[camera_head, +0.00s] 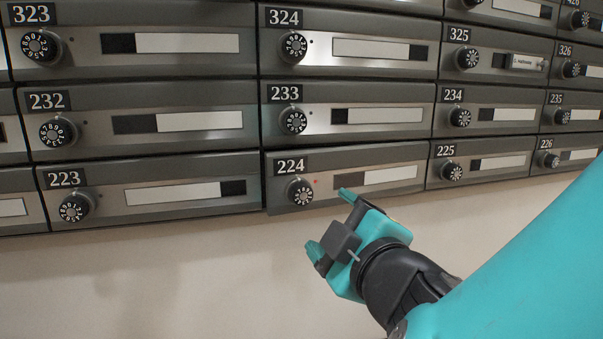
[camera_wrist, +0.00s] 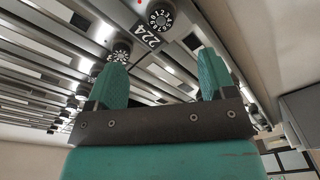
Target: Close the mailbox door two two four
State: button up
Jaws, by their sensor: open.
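Mailbox door 224 (camera_head: 345,178) is in the bottom row, in the middle of the head view. It has a black number plate, a round dial (camera_head: 300,192), a small red dot and a pale label strip. It sits near flush with its neighbours; I cannot tell whether a small gap remains. Its number plate (camera_wrist: 145,34) and dial show upside down at the top of the wrist view. My gripper (camera_head: 330,222) is open and empty, with two teal fingers just below and in front of the door's lower edge. The fingers (camera_wrist: 160,72) also show apart in the wrist view.
Door 223 (camera_head: 150,192) is to the left, door 225 (camera_head: 480,164) to the right and door 233 (camera_head: 350,115) above. Their dials stick out. The beige wall (camera_head: 150,285) below the mailboxes is bare and clear.

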aim_at(304, 197)
jog(key=p+x, duration=0.4)
jog(key=x, duration=0.1)
jog(key=p+x, duration=0.4)
jog(key=x, duration=0.1)
jog(key=shift+w+r, duration=0.1)
jog(key=shift+r, duration=0.1)
jog(key=shift+w+a+f+p, duration=0.25)
jog(key=shift+w+a+p, duration=0.1)
jog(key=shift+w+p, duration=0.4)
